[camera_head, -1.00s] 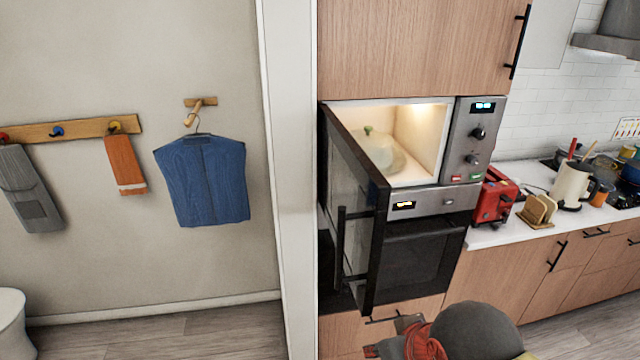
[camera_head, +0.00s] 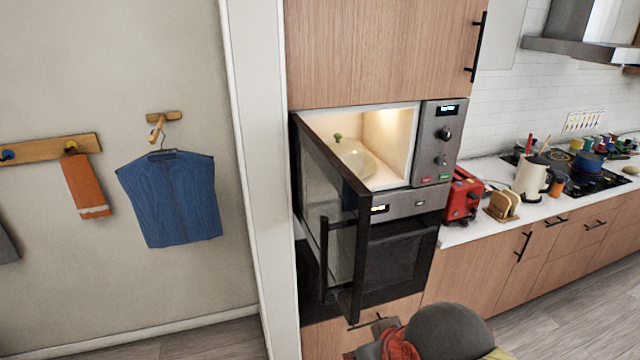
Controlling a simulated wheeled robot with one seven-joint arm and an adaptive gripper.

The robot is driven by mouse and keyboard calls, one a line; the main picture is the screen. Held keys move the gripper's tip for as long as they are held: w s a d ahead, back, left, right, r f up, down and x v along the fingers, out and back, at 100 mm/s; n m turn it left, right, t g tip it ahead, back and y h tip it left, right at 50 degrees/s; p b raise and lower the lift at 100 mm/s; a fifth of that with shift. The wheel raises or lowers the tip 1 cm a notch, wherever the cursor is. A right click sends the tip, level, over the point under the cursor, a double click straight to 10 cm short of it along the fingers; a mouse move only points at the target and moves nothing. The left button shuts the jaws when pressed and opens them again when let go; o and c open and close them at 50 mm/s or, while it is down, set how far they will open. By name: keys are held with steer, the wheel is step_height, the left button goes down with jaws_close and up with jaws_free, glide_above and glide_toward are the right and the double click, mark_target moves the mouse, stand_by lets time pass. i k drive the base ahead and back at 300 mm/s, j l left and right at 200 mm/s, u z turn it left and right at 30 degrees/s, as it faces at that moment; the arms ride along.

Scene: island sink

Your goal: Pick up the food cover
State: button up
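The food cover (camera_head: 356,160) is a pale, see-through dome with a green knob on top. It sits inside the lit microwave (camera_head: 404,150), and the open door hides its lower left part. My gripper is not clearly in view. A rounded dark grey part, likely of my own arm, shows at the bottom edge, below the oven and apart from the food cover.
The dark microwave door (camera_head: 335,215) stands open toward me, on the left of the opening. A red toaster (camera_head: 462,196), a toast rack (camera_head: 502,206) and a cream kettle (camera_head: 531,178) stand on the counter to the right. A white wall edge (camera_head: 262,200) borders the cabinet.

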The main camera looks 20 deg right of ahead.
mark_target(350, 151)
steer(key=l+z, duration=0.15)
steer(key=z, duration=0.2)
steer(key=i+l+z, duration=0.1)
steer(key=z, duration=0.3)
steer(key=i+z, duration=0.1)
steer(key=z, duration=0.25)
steer(key=i+l+z, duration=0.15)
steer(key=i+l, duration=0.2)
steer(key=i, duration=0.15)
steer(key=i+u, duration=0.1)
steer(key=u, duration=0.35)
steer(key=i+l+u, duration=0.1)
steer(key=u, duration=0.3)
steer(key=l+u, duration=0.15)
steer(key=u, duration=0.3)
